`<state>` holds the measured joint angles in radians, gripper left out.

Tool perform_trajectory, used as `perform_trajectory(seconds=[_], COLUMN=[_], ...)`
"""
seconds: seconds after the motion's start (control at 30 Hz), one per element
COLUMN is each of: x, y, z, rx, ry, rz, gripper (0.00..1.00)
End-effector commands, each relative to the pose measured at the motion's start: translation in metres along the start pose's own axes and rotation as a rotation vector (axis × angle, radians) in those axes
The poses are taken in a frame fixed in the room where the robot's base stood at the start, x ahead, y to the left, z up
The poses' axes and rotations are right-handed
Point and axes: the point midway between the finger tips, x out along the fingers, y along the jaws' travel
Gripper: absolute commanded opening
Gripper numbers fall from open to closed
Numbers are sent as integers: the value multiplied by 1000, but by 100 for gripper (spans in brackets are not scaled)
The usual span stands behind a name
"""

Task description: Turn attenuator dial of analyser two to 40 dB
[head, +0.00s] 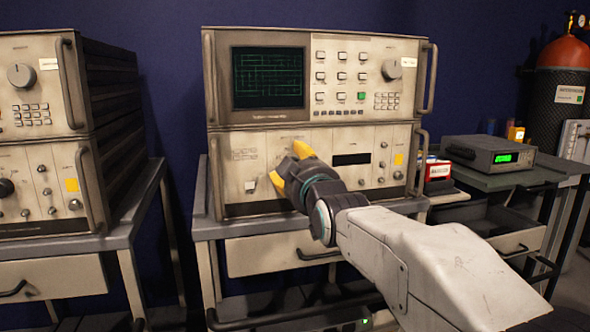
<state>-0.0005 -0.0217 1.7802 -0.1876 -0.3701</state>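An analyser stands in the middle on a grey bench, with an upper unit (410,75) holding a lit green-trace screen (268,77) and a lower unit (235,180). Its upper unit has a round grey knob (391,69) at the right. My gripper (286,167), with yellow fingertips, is in front of the lower unit's left-centre panel. The fingertips are spread apart, and I see nothing held between them. They hide part of that panel; no attenuator dial is clearly visible there. Contact with the panel cannot be told. Labels and dial markings are too small to read.
A second analyser (30,85) with a knob (21,75) stands on another bench at left. At right are a red-and-white box (437,170), a meter with a green display (490,153), an open drawer (490,228) and a red-topped cylinder (562,95).

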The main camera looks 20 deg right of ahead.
Motion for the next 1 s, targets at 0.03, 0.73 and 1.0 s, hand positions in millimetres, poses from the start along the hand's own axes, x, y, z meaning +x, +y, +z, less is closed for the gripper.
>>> perform_trajectory(seconds=[0.03,0.73,1.0], x=[1,2,2], y=[0,0,0], z=[0,0,0], rx=[0,0,0], ry=[0,0,0], rz=[0,0,0], gripper=[57,25,1])
